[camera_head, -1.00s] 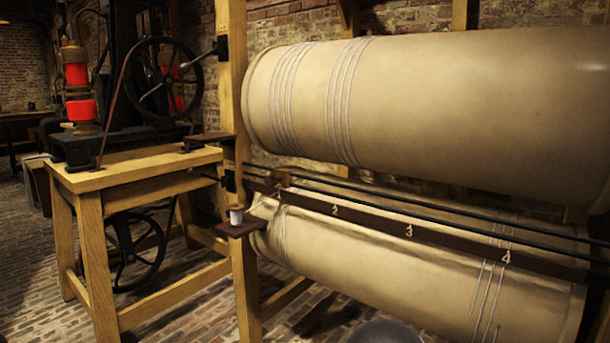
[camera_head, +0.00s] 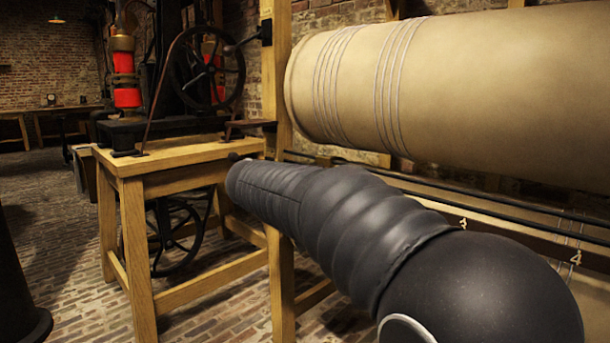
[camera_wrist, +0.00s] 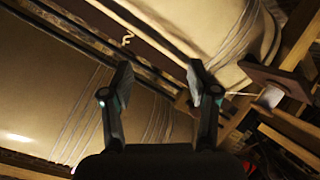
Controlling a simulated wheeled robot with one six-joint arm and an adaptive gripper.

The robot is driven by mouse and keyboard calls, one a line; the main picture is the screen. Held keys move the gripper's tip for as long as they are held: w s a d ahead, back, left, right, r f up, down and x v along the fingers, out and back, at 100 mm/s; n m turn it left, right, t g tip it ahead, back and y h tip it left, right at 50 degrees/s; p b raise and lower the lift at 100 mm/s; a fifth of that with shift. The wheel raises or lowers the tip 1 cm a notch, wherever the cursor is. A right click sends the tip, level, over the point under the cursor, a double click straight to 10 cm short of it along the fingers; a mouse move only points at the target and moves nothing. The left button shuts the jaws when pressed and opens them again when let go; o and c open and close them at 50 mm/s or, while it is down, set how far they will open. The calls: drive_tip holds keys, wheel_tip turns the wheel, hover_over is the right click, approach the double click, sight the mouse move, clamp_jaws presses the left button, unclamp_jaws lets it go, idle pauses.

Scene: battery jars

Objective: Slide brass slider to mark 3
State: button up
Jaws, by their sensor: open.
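My gripper (camera_wrist: 158,82) is open in the wrist view, its two dark fingers apart, with nothing clearly held between them. Behind them the dark rail (camera_wrist: 150,36) runs diagonally, with one pale numeral (camera_wrist: 128,39) too blurred to read surely. In the head view the scale rail (camera_head: 515,240) shows mark 3 (camera_head: 462,223) and mark 4 (camera_head: 575,257). My arm covers its left part, including marks 1 and 2, and hides the gripper there. I cannot make out the brass slider in either view.
A large tan cylinder (camera_head: 450,85) with wire windings hangs above the rail; a second lies below, mostly covered. Thin black rods run beside the rail. A wooden bench (camera_head: 180,155) with a wheel machine stands left. A white spool (camera_wrist: 270,97) sits on a bracket in the wrist view.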

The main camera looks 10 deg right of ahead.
drive_tip(key=w+a+r+m+t+h+b, duration=0.1)
drive_tip(key=w+a+r+m+t+h, duration=0.2)
drive_tip(key=w+a, duration=0.85)
drive_tip(key=shift+n+t+h, duration=0.3)
drive_tip(key=shift+n+t, duration=0.1)
drive_tip(key=shift+n, duration=0.1)
drive_tip(key=p+x, duration=0.1)
drive_tip(key=x, duration=1.3)
drive_tip(key=shift+s+d+f, duration=0.15)
drive_tip(key=shift+d, duration=0.1)
clamp_jaws()
